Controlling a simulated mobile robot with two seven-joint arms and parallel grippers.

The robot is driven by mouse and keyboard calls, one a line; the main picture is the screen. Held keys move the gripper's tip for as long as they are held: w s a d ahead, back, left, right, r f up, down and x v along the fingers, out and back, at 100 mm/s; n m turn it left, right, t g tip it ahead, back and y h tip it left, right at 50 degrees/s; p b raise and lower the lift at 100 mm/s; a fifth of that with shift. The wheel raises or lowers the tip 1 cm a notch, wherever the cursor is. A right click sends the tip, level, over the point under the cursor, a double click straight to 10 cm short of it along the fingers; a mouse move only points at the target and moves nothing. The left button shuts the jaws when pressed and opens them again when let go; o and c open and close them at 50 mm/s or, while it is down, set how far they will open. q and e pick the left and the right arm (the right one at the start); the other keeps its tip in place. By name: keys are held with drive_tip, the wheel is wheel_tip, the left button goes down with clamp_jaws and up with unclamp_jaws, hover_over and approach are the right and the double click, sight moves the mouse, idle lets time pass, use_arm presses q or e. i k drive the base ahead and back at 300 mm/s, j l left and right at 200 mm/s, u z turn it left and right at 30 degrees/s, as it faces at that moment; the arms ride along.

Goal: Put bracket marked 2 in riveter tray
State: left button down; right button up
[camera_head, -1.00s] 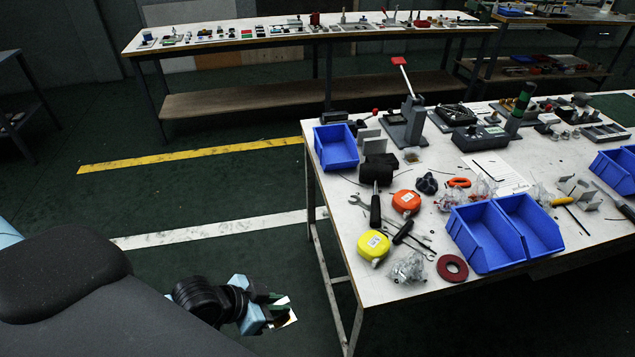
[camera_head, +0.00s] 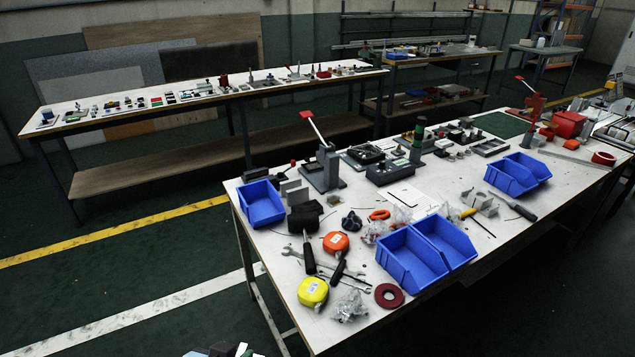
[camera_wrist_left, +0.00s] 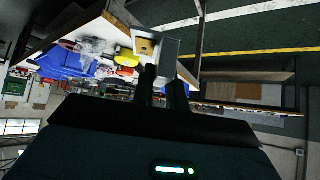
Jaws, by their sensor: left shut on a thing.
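My left gripper (camera_head: 222,351) barely shows at the bottom edge of the head view. In the left wrist view its two dark fingers (camera_wrist_left: 164,82) are shut on a pale bracket (camera_wrist_left: 168,48) with a tan square label (camera_wrist_left: 147,45); I cannot read the number. The bracket is held off the table's near end. A red-handled lever press (camera_head: 324,165) stands at the back of the workbench. Beside it is a single blue tray (camera_head: 262,204) at the left end. I cannot tell which tray is the riveter's. My right gripper is not in view.
The workbench (camera_head: 255,290) holds a double blue bin (camera_head: 427,250), another blue bin (camera_head: 518,173), a yellow tape measure (camera_head: 312,292), an orange one (camera_head: 336,243) and several hand tools. A long table (camera_head: 215,92) stands behind. The floor left of the workbench is clear.

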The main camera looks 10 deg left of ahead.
sight(314, 167)
drive_tip(key=j+z, duration=0.15)
drive_tip(key=z, duration=0.25)
drive_tip(key=j+z, duration=0.2)
drive_tip(key=z, duration=0.2)
drive_tip(key=j+z, duration=0.4)
drive_tip(key=j, duration=0.4)
drive_tip(key=k+j+z, duration=0.1)
drive_tip(key=j, duration=0.25)
drive_tip(key=k+j+z, duration=0.1)
drive_tip(key=j, duration=0.3)
drive_tip(key=k+j, duration=0.1)
drive_tip(key=j, duration=0.3)
drive_tip(key=k+j, duration=0.1)
drive_tip(key=j, duration=0.3)
drive_tip(key=k+j, duration=0.1)
drive_tip(key=j, duration=0.3)
drive_tip(key=k+j+z, duration=0.1)
drive_tip(key=j, duration=0.3)
drive_tip(key=i+l, duration=0.1)
drive_tip(key=i, duration=0.9)
